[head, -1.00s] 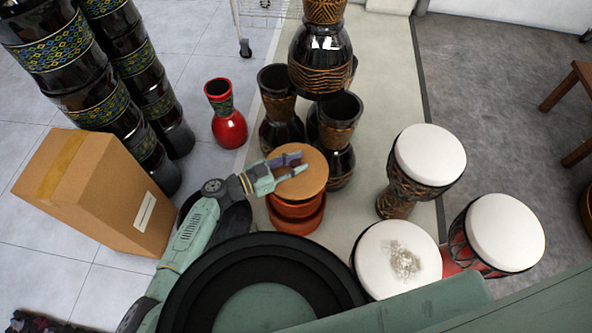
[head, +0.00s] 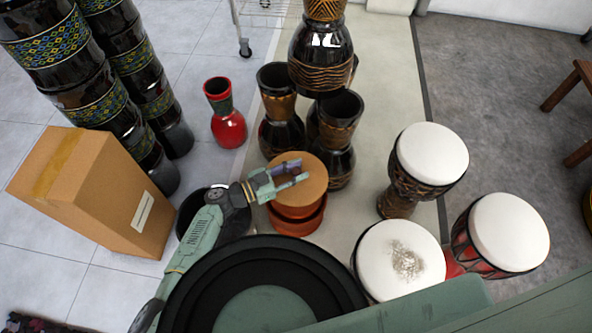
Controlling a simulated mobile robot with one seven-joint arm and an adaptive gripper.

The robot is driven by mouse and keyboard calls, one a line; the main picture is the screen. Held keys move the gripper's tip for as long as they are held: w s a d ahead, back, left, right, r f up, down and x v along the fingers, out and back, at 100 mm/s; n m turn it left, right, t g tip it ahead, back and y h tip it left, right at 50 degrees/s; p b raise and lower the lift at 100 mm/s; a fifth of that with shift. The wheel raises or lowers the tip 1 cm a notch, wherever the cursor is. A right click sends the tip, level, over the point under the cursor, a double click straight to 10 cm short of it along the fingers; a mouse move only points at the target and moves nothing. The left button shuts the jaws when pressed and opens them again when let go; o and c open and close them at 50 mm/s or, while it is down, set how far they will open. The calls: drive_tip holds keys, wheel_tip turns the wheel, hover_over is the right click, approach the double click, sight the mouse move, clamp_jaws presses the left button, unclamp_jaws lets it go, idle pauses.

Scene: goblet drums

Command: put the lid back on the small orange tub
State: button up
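A round tan disc (head: 312,196), which looks like a lid or flat top, shows in the head view directly above stacked orange rounded forms. These look like the small orange tub (head: 298,227). Whether the disc rests on the tub or sits apart above it is hard to tell. My gripper (head: 304,171) reaches in from the left over the disc. Its two fingers are apart, with a visible gap and nothing clearly between them. Whether the fingertips touch the disc cannot be told. My arm covers part of the disc's left side.
Black carved drums (head: 282,135) stand close behind the tub. White-topped drums (head: 398,262) stand to the right. A cardboard box (head: 100,190) and a dark round vessel (head: 190,203) are to the left. A red vase-shaped drum (head: 228,128) stands on the tiles.

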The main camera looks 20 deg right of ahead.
drive_tip(key=o, duration=0.3)
drive_tip(key=shift+r+p, duration=0.45)
drive_tip(key=shift+r, duration=0.1)
drive_tip(key=shift+a+r, duration=0.1)
drive_tip(key=shift+a, duration=0.25)
drive_tip(key=v, duration=1.1)
drive_tip(key=shift+s+a, duration=0.1)
drive_tip(key=shift+a, duration=0.05)
